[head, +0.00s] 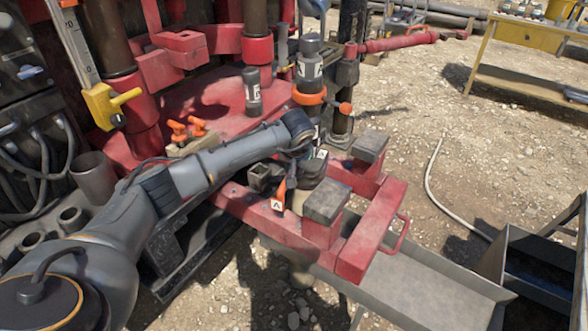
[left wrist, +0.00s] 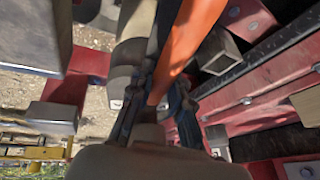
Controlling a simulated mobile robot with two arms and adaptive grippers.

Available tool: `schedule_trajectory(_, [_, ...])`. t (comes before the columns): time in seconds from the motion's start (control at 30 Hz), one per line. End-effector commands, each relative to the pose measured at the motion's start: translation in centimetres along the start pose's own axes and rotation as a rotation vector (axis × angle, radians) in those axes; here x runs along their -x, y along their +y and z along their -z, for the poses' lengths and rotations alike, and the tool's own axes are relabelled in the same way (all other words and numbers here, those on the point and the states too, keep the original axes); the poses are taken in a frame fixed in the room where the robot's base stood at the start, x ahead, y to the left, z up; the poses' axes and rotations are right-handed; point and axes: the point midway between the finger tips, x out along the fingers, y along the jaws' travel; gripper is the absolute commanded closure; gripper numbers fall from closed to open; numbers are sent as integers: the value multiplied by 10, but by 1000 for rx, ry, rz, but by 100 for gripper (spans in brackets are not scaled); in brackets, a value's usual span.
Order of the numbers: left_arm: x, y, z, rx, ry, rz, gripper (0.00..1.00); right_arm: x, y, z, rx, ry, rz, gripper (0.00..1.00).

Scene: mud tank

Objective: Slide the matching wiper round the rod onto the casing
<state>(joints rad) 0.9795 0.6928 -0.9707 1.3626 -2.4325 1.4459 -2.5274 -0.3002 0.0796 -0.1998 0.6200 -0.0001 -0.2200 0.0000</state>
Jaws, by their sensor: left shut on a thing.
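My left gripper (head: 292,172) reaches in low beside the upright dark rod (head: 310,55). In the left wrist view its two fingers (left wrist: 157,103) are shut on an orange strip-like piece (left wrist: 187,40), taken to be the wiper. In the head view the orange wiper (head: 280,190) hangs low, with a pale tag marked like an A near its bottom. A pale beige pipe (head: 299,201), taken to be the casing, shows beside it, mostly hidden by my arm and a grey block. Whether the wiper touches rod or casing I cannot tell. My right gripper is not in view.
An orange collar (head: 309,96) with a knob surrounds the rod above my wrist. A labelled dark cylinder (head: 252,92) stands on the red deck (head: 205,95). Grey-topped red posts (head: 326,203) crowd the right. A metal trough (head: 425,280) lies in front.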

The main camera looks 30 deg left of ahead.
Motion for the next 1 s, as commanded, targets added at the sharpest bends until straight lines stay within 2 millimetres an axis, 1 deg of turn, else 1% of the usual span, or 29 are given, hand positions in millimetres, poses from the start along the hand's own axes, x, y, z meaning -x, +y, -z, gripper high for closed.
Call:
schedule_trajectory(0.47, [-4, 0, -1, 1, 2, 1, 100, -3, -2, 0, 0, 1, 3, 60])
schedule_trajectory(0.5, [-4, 0, -1, 1, 2, 1, 76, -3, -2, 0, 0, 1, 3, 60])
schedule_trajectory(0.57, [-4, 0, -1, 1, 2, 1, 64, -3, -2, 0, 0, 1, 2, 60])
schedule_trajectory(0.6, [-4, 0, -1, 1, 2, 1, 56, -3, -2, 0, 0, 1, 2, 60])
schedule_trajectory(0.83, [-4, 1, -2, 1, 0, 1, 55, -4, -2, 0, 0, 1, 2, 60])
schedule_trajectory(0.93, [-4, 1, -3, 0, -2, 1, 55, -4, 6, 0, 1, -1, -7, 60])
schedule_trajectory(1.0, [0, 1, -2, -1, 0, 0, 55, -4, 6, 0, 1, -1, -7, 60])
